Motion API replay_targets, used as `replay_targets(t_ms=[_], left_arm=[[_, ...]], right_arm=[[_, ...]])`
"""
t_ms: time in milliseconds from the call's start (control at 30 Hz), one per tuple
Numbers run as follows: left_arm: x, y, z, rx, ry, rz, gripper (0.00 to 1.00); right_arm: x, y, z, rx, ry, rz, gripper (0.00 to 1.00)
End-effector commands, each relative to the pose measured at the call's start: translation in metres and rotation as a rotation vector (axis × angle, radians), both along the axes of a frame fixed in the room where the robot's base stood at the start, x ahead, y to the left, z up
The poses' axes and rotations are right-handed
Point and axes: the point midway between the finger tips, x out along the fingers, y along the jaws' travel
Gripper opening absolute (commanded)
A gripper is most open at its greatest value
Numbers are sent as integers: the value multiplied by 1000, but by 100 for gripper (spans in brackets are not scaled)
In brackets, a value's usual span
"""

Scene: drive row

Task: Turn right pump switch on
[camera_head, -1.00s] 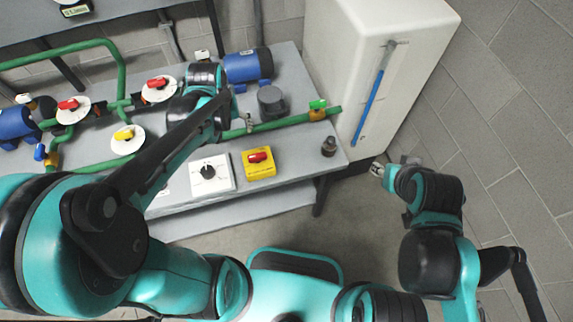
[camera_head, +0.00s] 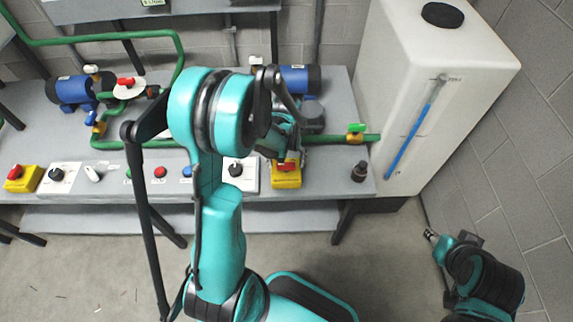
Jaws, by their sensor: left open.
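At the bench's right front are a white plate with a black knob (camera_head: 236,170) and a yellow box (camera_head: 287,181) with a red handle (camera_head: 289,165). No readable label shows which is the right pump switch. My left arm reaches over the bench, and my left gripper (camera_head: 280,150) is open just behind and above the yellow box, partly hidden by my arm. I cannot tell whether it touches the red handle. My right gripper (camera_head: 431,235) is low at the right, away from the bench, too small to read.
A similar yellow box (camera_head: 22,179) and black-knob plate (camera_head: 58,178) are at the left end. Blue pumps (camera_head: 75,91) and green pipes (camera_head: 95,37) stand behind. A dark fitting (camera_head: 359,171) sits near the right edge, beside a white tank (camera_head: 450,95). The floor in front is clear.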

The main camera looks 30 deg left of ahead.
Motion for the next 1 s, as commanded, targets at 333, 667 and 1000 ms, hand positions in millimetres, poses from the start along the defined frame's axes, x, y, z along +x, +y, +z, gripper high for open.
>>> replay_targets(t_ms=[333,667,1000], left_arm=[[0,0,-3,0,0,0,70],[0,0,-3,0,0,-1,28],[0,0,-4,0,0,-94,28]], right_arm=[[0,0,-1,0,0,0,40],[0,0,-1,0,0,0,40],[0,0,-3,0,0,0,40]])
